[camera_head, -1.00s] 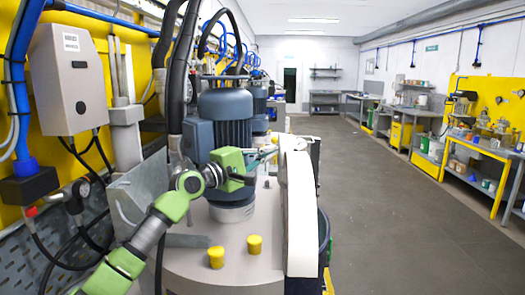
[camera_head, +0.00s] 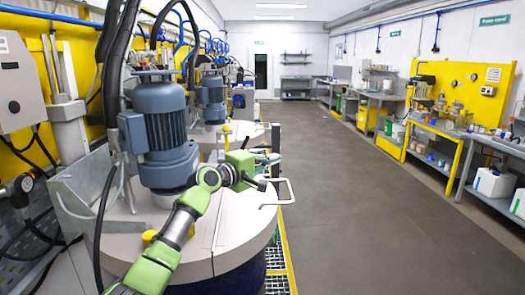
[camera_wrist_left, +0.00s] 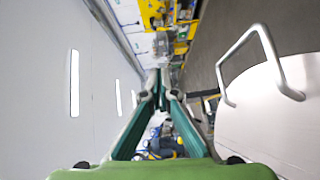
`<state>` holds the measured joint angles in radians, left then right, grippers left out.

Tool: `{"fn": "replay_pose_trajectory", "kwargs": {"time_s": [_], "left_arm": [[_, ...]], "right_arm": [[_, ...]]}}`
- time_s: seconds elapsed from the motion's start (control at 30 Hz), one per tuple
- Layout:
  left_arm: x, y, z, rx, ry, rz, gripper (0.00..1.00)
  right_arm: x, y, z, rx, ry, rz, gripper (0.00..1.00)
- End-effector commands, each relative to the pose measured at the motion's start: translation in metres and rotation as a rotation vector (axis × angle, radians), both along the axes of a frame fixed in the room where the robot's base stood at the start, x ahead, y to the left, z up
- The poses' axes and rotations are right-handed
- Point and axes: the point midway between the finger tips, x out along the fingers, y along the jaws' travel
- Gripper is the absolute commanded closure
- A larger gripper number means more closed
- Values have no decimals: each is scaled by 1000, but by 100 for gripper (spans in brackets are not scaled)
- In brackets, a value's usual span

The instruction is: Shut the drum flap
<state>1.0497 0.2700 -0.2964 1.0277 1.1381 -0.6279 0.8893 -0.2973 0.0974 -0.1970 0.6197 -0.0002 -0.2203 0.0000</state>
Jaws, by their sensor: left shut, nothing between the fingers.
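The drum flap (camera_head: 243,228) is the light right-hand part of the near drum's lid (camera_head: 120,228). It lies flat and looks level with the lid, with a thin seam between them. Its pale bar handle (camera_head: 284,192) sticks out at the right rim. My left gripper (camera_head: 274,157) is above the flap's far side, fingers pointing away, shut and empty. In the left wrist view the closed fingers (camera_wrist_left: 161,84) stand apart from the handle (camera_wrist_left: 257,62), with the flap (camera_wrist_left: 280,115) at the right. My right gripper is out of view.
A blue-grey motor (camera_head: 160,130) stands on the lid left of my arm. A second drum with its own motor (camera_head: 213,98) stands behind. Yellow grating (camera_head: 280,262) runs along the drums' right side. The grey floor (camera_head: 350,190) to the right is clear.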

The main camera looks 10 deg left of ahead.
Motion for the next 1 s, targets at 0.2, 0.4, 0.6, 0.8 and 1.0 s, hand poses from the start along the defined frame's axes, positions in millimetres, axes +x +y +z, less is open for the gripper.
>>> {"fn": "replay_pose_trajectory", "kwargs": {"time_s": [0.2, 0.4, 0.6, 0.8, 1.0], "left_arm": [[9, -33, -36, 100, 27, -1, 100], [14, -52, -75, 125, 40, -1, 100], [18, -63, -103, 261, 74, -1, 100], [19, -67, -121, 253, 73, 1, 100], [20, -68, -129, 254, 73, 1, 100]], "right_arm": [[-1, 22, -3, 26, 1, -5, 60], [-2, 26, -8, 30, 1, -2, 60], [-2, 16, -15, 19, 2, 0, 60], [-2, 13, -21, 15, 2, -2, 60], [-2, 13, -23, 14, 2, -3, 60]]}}
